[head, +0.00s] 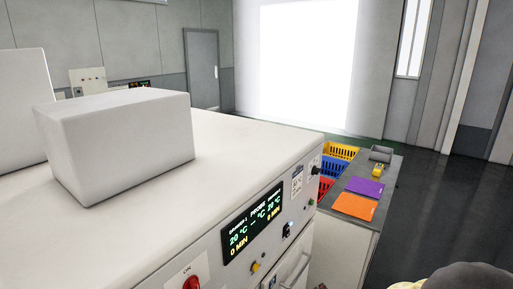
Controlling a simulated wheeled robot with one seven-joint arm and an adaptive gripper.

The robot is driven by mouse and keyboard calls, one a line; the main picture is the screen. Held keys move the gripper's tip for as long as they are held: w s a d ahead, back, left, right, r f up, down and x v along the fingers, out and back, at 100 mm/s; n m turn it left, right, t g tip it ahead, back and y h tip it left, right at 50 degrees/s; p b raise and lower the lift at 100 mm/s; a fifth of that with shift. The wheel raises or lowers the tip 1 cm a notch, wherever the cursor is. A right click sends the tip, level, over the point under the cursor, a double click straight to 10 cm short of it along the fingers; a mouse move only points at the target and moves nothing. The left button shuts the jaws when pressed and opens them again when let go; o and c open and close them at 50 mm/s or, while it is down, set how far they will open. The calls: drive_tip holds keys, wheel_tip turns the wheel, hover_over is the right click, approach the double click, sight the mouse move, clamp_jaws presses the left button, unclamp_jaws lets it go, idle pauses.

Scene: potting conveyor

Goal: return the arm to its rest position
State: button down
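My gripper does not show in the head view. A dark grey rounded shape with a pale yellow part beside it is cut off at the bottom right corner; I cannot tell whether it belongs to my arm. Whether the gripper is open or shut, and how the arm is posed, cannot be seen.
A white machine (225,150) with a lit display (252,222) and a red knob (193,284) fills the left and front. A white block (125,145) sits on top. Beyond is a grey bench (379,211) with coloured baskets, a purple sheet (365,188) and an orange sheet (355,206). Dark floor (450,205) at right is clear.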

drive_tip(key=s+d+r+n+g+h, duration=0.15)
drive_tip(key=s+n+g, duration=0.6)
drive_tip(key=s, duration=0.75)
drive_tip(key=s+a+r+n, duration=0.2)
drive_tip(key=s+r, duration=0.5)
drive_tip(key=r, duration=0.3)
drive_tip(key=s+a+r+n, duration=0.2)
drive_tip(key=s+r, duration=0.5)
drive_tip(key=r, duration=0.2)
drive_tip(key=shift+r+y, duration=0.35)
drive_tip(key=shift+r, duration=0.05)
